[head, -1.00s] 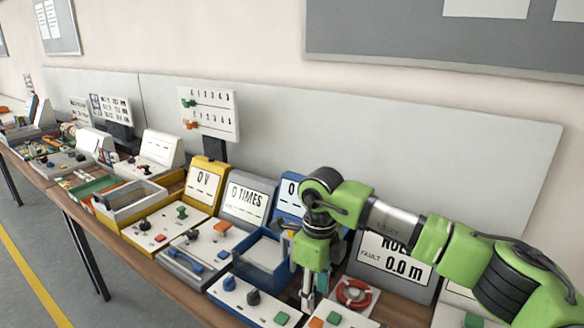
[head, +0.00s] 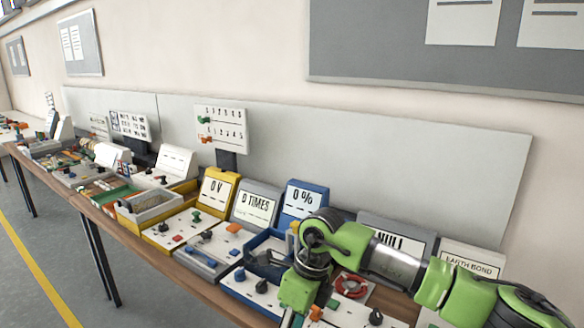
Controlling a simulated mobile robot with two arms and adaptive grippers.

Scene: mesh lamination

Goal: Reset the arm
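My green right arm comes in from the right in the head view, above the right part of the bench. Its wrist is bent down in front of the blue station. My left arm and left gripper are not in view.
A long bench (head: 216,295) carries several stations: a yellow one (head: 217,189) reading 0 V, a grey one (head: 253,207) reading 0 TIMES, a blue one (head: 303,200) reading 0 %. A red ring (head: 350,286) lies beside my arm. Floor at left is clear.

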